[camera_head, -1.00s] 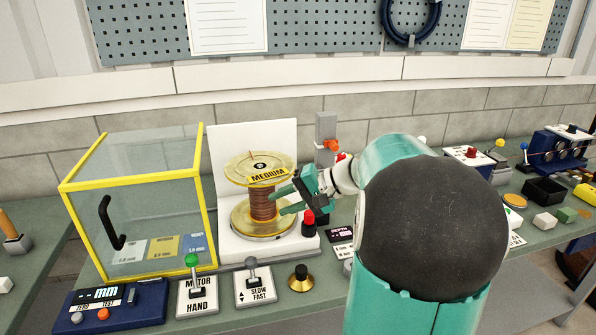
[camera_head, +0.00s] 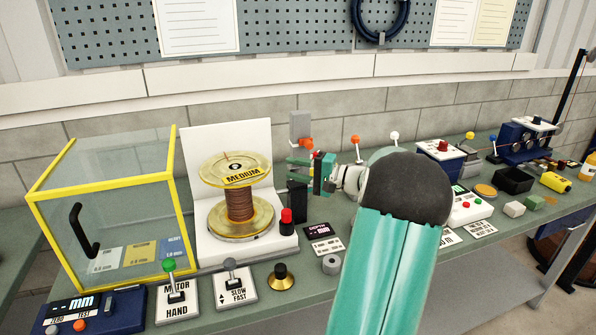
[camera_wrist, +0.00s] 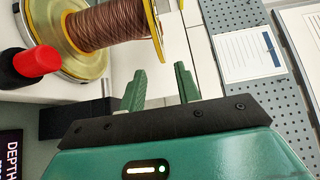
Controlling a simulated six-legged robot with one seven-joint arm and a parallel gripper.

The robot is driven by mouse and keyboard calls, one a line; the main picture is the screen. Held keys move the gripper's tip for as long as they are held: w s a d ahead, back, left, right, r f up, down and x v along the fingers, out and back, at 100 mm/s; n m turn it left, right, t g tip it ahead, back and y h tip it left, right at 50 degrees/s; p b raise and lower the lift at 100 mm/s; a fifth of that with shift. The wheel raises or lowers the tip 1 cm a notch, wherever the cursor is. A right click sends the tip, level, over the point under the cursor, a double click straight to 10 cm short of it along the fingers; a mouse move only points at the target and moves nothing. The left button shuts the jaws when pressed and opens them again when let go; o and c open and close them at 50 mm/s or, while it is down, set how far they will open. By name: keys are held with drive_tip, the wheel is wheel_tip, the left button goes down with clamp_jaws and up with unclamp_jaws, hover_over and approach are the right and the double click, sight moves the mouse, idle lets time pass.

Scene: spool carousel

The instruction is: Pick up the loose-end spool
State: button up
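A spool labelled MEDIUM (camera_head: 239,203), with clear yellowish flanges and copper-brown wire, stands upright on a white stand (camera_head: 200,250) with a tall back panel. It also shows at the top of the wrist view (camera_wrist: 105,25), seen sideways. Whether its wire end is loose cannot be made out. My gripper (camera_head: 298,168) is to the right of the spool, apart from it. In the wrist view its two green fingers (camera_wrist: 160,85) stand apart with nothing between them.
A yellow-framed clear box (camera_head: 110,215) stands left of the spool. A red-topped black knob (camera_head: 287,222) is at the stand's front right. Levers (camera_head: 231,275) and a brass knob (camera_head: 281,277) line the front. A grey post with an orange clamp (camera_head: 303,135) stands behind my gripper.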

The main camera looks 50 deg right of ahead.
sight(257, 162)
drive_tip(key=x, duration=1.1)
drive_tip(key=shift+w+a, duration=0.25)
drive_tip(key=shift+w, duration=0.1)
clamp_jaws()
idle(0.7)
